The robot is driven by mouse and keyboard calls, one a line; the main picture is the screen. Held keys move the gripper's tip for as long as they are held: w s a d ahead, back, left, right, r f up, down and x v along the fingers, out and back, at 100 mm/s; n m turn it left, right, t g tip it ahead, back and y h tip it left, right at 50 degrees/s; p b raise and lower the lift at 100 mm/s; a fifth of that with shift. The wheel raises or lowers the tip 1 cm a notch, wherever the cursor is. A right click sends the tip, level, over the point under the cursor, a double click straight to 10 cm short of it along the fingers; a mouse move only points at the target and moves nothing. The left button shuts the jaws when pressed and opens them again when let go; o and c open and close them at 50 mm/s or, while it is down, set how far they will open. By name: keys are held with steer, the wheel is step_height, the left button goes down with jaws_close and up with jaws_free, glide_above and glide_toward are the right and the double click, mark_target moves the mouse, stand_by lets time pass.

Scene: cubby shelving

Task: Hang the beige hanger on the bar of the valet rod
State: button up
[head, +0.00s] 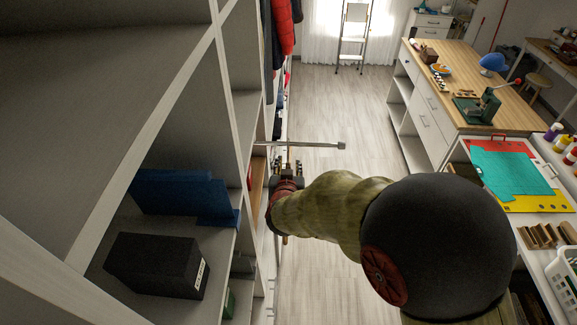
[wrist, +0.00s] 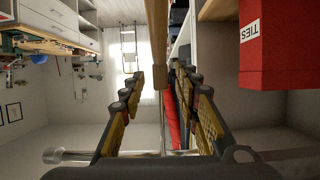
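The beige hanger (wrist: 157,45) is edge-on between my fingertips in the wrist view, its thin hook stem running down the picture toward the valet rod. The metal valet rod (head: 312,144) sticks out rightward from the shelving and ends in a small cap. In the wrist view the rod (wrist: 90,154) crosses low, partly behind my fingers. Whether hook and rod touch is unclear.
Left cubbies hold a black box (head: 155,265) and a blue box (head: 175,192). A red box labelled TIES (wrist: 280,45) is close on the right in the wrist view. Clothes (head: 283,25) hang beyond the rod. The floor (head: 345,110) right of the rod is clear, up to a wooden-topped island (head: 450,60).

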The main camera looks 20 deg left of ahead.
steer(key=v, duration=1.2)
steer(key=shift+f, duration=0.1)
steer(key=s+d+f+g+y+b, duration=0.2)
steer(key=d+f+g+b, duration=0.15)
steer(key=d+b, duration=0.95)
steer(key=s+d+f+m+g+h+b, duration=0.1)
steer(key=s+d+f+g+h+b, duration=0.1)
steer(key=s+d+f+b, duration=0.4)
steer(key=s+d+f+m+g+h+b, duration=0.1)
steer(key=s+d+f+g+h+b, duration=0.1)
steer(key=s+d+f+b, duration=0.4)
steer(key=s+d+h, duration=0.1)
steer(key=s+d, duration=0.4)
steer(key=d, duration=0.4)
steer(key=shift+s+m, duration=0.3)
steer(key=shift+m, duration=0.1)
